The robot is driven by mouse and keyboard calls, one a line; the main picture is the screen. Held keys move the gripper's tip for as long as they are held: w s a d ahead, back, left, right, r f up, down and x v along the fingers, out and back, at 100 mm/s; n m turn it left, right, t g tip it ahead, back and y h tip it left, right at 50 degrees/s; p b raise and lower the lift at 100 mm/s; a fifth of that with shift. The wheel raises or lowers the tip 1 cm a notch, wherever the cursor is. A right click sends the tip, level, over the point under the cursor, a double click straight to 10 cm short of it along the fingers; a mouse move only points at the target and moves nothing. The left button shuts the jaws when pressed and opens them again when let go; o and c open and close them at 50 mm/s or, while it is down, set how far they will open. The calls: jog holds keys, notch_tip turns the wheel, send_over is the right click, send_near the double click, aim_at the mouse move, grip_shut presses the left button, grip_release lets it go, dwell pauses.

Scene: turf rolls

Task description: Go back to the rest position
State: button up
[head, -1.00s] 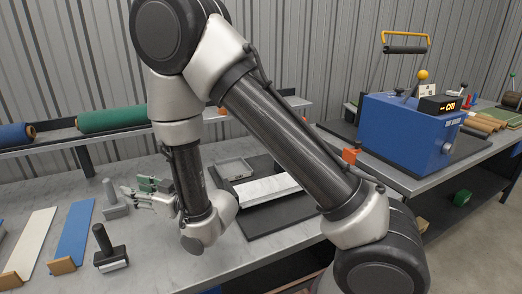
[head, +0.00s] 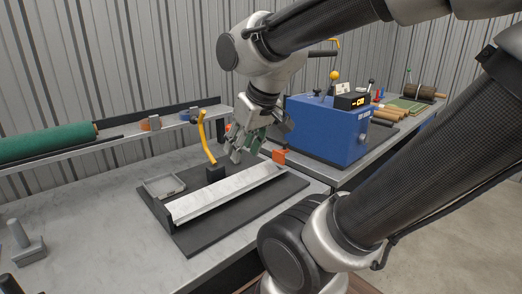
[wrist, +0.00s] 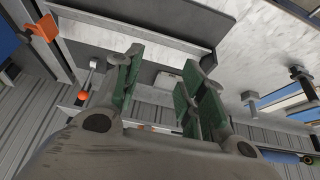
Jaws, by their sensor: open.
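My gripper (head: 245,148) hangs in the air over the right far part of the bench, between a yellow curved handle (head: 205,138) and the blue machine (head: 330,130). It points downward in the head view. Its two green-padded fingers stand apart in the wrist view (wrist: 160,78), with nothing between them. The black mat (head: 190,238) with a long pale metal bar (head: 228,192) lies in front of and below it.
A grey tray (head: 164,186) sits at the mat's left back. An orange block (head: 291,158) is near the gripper, beside the blue machine. A shelf (head: 130,136) with a green roll (head: 45,143) runs along the back wall. The bench at left is mostly clear.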

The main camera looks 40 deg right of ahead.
jog(key=shift+m+g, duration=0.3)
jog(key=shift+g, duration=0.3)
jog(key=s, duration=0.2)
jog(key=s+d, duration=0.1)
jog(key=s, duration=0.2)
jog(key=shift+s+d+r, duration=0.1)
jog(key=shift+d+r, duration=0.05)
dwell(0.3)
